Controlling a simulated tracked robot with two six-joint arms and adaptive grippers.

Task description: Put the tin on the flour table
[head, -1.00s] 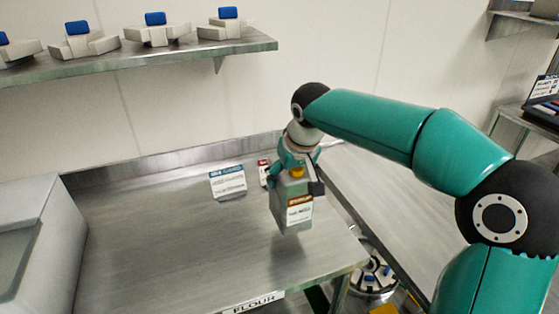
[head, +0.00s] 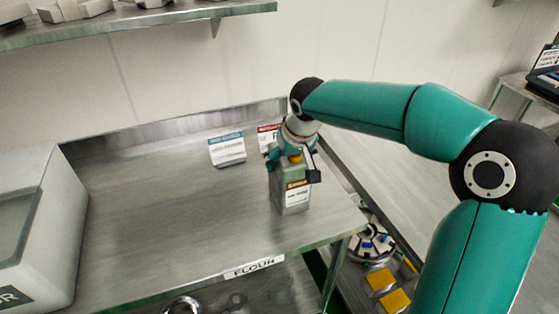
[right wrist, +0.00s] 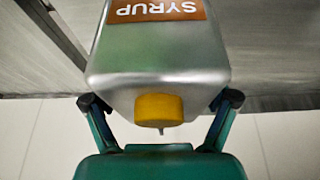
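The tin (head: 291,192) is a silver, upright can with an orange and white label and a yellow cap. The right wrist view shows the tin (right wrist: 158,55) from its cap end, with "SYRUP" on the label. It is over the right part of the flour table (head: 165,220), its base at or very near the steel top. My right gripper (head: 294,170) comes from above, with its fingers on both sides of the tin below the cap. In the right wrist view the gripper (right wrist: 160,103) has a pad against each side. My left gripper is out of view.
A white-and-blue card (head: 227,149) and a red-topped card (head: 268,138) stand behind the tin. A grey bin (head: 30,225) is at the left. The table's middle is clear. A gap separates it from another steel surface (head: 400,190) at right.

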